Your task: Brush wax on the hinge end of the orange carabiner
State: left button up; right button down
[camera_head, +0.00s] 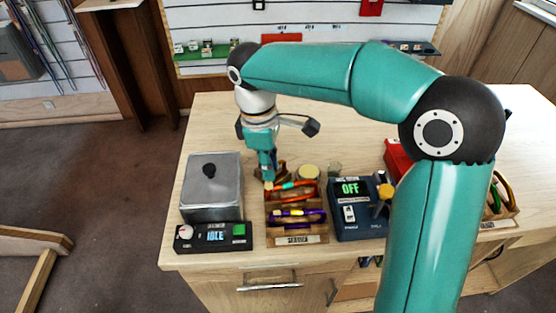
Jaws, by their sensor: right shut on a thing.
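The orange carabiner (298,186) lies in the upper slot of a wooden rack (312,238) at the front middle of the bench. My right gripper (267,173) points down at the back left corner of the rack, just by the left end of the orange carabiner. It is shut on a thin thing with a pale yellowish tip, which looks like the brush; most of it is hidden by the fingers. I cannot tell whether the tip touches the carabiner. A round tin with a pale yellow top (308,172), perhaps the wax, stands behind the rack. My left gripper is out of view.
A purple carabiner (291,213) lies in the rack's lower slot. A grey lidded metal box (212,188) with an "IDLE" panel (213,236) stands left. A blue device reading "OFF" (350,189) stands right. A small glass jar (334,170) is behind. My right arm crosses above the bench.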

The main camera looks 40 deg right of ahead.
jog(key=shift+w+a+f, duration=0.1)
jog(key=shift+a, duration=0.3)
jog(key=r, duration=0.1)
jog(key=r+p, duration=0.2)
jog(key=shift+w+a+r, duration=0.1)
jog(key=shift+w, duration=0.2)
jog(key=shift+s+r+p, duration=0.3)
jog(key=shift+r+p, duration=0.4)
jog(key=shift+p, duration=0.05)
notch_tip(320, 180, up, 2)
jog(key=shift+w+r+p, duration=0.1)
jog(key=shift+w+p, duration=0.05)
jog(key=shift+p, duration=0.9)
jog(key=shift+r+p, duration=0.75)
jog(key=shift+r, duration=0.05)
